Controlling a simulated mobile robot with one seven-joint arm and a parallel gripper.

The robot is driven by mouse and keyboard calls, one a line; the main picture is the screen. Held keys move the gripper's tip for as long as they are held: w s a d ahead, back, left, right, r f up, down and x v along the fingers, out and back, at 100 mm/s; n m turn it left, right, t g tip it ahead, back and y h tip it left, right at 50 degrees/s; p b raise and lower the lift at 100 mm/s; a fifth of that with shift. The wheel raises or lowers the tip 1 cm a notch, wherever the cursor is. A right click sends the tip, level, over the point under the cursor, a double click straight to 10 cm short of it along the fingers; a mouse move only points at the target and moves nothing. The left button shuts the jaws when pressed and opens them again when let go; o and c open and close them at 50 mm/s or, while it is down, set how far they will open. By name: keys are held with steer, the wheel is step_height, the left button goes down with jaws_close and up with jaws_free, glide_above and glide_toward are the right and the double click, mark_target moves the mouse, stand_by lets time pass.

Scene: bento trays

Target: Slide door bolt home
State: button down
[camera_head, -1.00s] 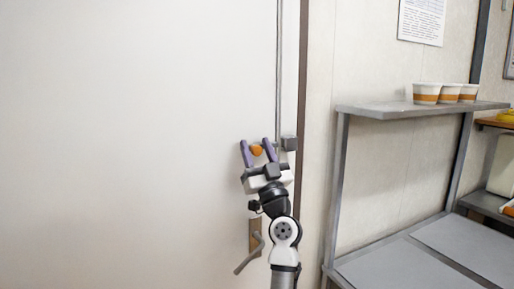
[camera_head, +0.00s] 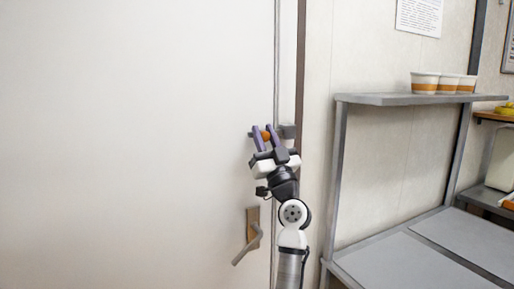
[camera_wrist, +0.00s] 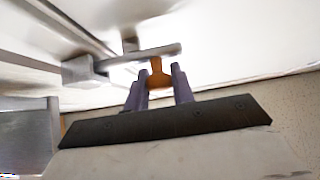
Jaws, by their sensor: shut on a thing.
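The bolt's orange knob (camera_head: 265,136) sits between the two purple fingers of my gripper (camera_head: 263,130), which is shut on it. In the wrist view the knob (camera_wrist: 157,76) hangs from a grey bolt bar (camera_wrist: 150,54). The bar reaches towards a grey keeper block (camera_wrist: 82,71); its end is at the block's face, and I cannot tell how far it goes in. In the head view the keeper block (camera_head: 287,131) is just right of my gripper, on the frame side of the white door (camera_head: 130,140). The fingers hide part of the bolt.
A door handle (camera_head: 251,238) is below my gripper, left of my arm. A metal rack (camera_head: 400,99) with several paper cups (camera_head: 425,82) stands to the right. The door's left side is clear.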

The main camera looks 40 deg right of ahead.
steer(key=shift+s+d+b, duration=0.15)
steer(key=shift+d+b, duration=0.3)
steer(key=shift+d, duration=0.2)
steer(key=c, duration=1.2)
jaws_free()
steer(key=b+v, duration=0.5)
steer(key=v, duration=0.9)
steer(key=shift+b, duration=0.4)
